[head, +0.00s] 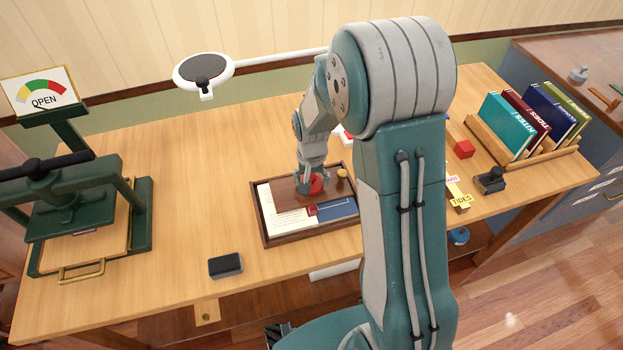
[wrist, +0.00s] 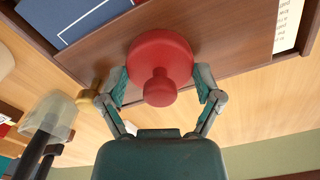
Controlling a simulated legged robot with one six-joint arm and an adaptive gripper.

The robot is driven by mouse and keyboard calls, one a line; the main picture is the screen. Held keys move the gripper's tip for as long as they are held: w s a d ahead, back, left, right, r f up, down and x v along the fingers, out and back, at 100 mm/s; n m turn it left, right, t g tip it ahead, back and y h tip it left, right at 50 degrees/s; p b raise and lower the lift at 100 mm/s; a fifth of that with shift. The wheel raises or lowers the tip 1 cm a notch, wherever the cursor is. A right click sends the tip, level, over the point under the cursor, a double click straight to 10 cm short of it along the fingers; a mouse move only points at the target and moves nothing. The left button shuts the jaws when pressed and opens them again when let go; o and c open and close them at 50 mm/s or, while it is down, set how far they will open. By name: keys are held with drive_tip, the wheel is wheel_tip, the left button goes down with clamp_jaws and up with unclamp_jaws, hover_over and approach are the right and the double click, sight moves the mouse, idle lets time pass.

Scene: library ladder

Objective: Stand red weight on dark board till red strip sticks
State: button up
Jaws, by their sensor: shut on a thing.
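My gripper (head: 313,178) is over the back part of a brown wooden tray (head: 265,228). Its fingers (wrist: 160,92) are shut on the red weight (wrist: 161,62), a round body with a knob. The weight also shows in the head view (head: 317,186), partly behind the fingers. The dark blue board (head: 338,208) lies in the tray's front right, and its white-lined face shows in the wrist view (wrist: 80,15). The red strip (head: 312,210) lies at the board's left end, beside white printed pages (head: 284,214). I cannot tell whether the weight touches the tray.
A green press (head: 75,215) with a gauge sign reading OPEN (head: 40,91) stands left. A black block (head: 225,265) lies in front of the tray. A magnifier lamp (head: 204,72) hangs behind. A red block (head: 463,149) and a book rack (head: 540,153) are right. The table left of the tray is clear.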

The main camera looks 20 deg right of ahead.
drive_tip(key=o, duration=1.1)
drive_tip(key=shift+a, duration=0.3)
drive_tip(key=shift+d+r, duration=0.2)
drive_tip(key=shift+r, duration=0.15)
wheel_tip(320, 180, up, 12)
drive_tip(key=s+r+n+t, duration=0.2)
drive_tip(key=s+r, duration=0.4)
drive_tip(key=s, duration=0.4)
drive_tip(key=s+r+n+t, duration=0.2)
drive_tip(key=s+r, duration=0.4)
drive_tip(key=s, duration=0.5)
drive_tip(key=shift+r+n+t, duration=0.25)
drive_tip(key=shift+n+t, duration=0.05)
drive_tip(key=shift+t, duration=0.5)
drive_tip(key=shift+a, duration=0.1)
